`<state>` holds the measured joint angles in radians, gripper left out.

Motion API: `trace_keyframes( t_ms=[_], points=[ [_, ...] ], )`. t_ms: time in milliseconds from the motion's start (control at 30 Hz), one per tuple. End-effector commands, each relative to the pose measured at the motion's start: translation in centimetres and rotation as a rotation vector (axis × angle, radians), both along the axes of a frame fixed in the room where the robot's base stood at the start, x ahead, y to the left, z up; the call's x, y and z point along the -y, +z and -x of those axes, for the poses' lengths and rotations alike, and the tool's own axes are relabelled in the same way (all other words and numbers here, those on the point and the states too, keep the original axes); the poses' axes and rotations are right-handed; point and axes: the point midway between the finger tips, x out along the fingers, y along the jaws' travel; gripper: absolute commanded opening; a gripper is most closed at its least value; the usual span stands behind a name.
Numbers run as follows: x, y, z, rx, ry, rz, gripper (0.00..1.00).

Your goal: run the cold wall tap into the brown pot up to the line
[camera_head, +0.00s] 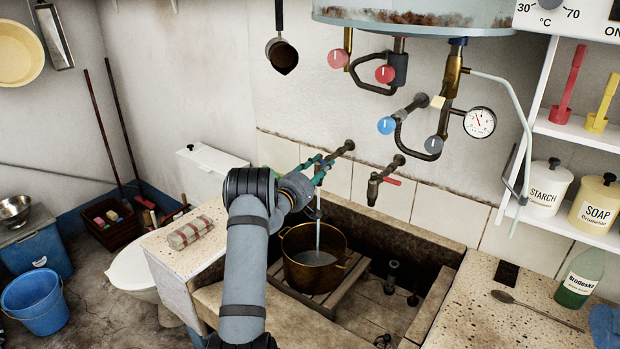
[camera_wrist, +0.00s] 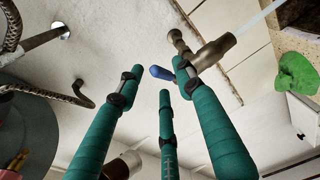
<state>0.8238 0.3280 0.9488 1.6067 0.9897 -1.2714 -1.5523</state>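The brown pot (camera_head: 298,275) stands upright on a slatted wooden rack in the stone trough. A water stream (camera_head: 318,220) falls into it from the cold wall tap (camera_head: 343,149), and pale water (camera_head: 315,258) shows inside. I cannot make out the line. My gripper (camera_head: 318,166) is at the cold tap and partly hides it. In the wrist view, the green-wrapped fingers of my gripper (camera_wrist: 162,78) are spread apart. The tap's blue lever (camera_wrist: 160,72) shows between fingertips, close to the right finger. The brass tap body (camera_wrist: 214,52) is beside that finger, with water leaving its spout.
A red-handled wall tap (camera_head: 376,186) is right of the cold tap. Boiler pipes with red and blue knobs (camera_head: 387,125) hang above. A striped cloth roll (camera_head: 190,232) lies on the left ledge. The trough's right part is open, with a drain standpipe (camera_head: 391,277).

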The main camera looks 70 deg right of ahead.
Motion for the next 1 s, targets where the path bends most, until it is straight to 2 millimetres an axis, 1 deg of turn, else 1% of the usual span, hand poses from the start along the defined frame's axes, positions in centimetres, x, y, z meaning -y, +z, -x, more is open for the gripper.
trace_keyframes(
  t_ms=[33,200,300,400,500,600,867,933,967,1000],
  points=[
    [-1.1,0.0,-0.3,-0.002,0.003,-0.002,0.36],
    [-4.7,0.0,-0.7,-0.002,0.001,-0.002,0.36],
    [-6.6,0.0,-1.0,-0.002,0.002,-0.001,0.36],
    [-7.9,0.0,-1.1,-0.001,0.000,-0.001,0.36],
    [-8.7,0.0,-1.2,0.000,0.001,0.000,0.36],
    [-9.1,0.0,-1.1,0.000,0.000,0.000,0.36],
    [-9.1,0.0,-1.2,0.000,0.000,0.000,0.36],
    [-9.2,0.0,-1.6,0.005,0.008,-0.002,0.36],
    [-9.3,0.0,-2.1,0.013,0.019,-0.004,0.36],
    [-9.5,-0.1,-3.2,0.029,0.041,-0.012,0.36]
  ],
)
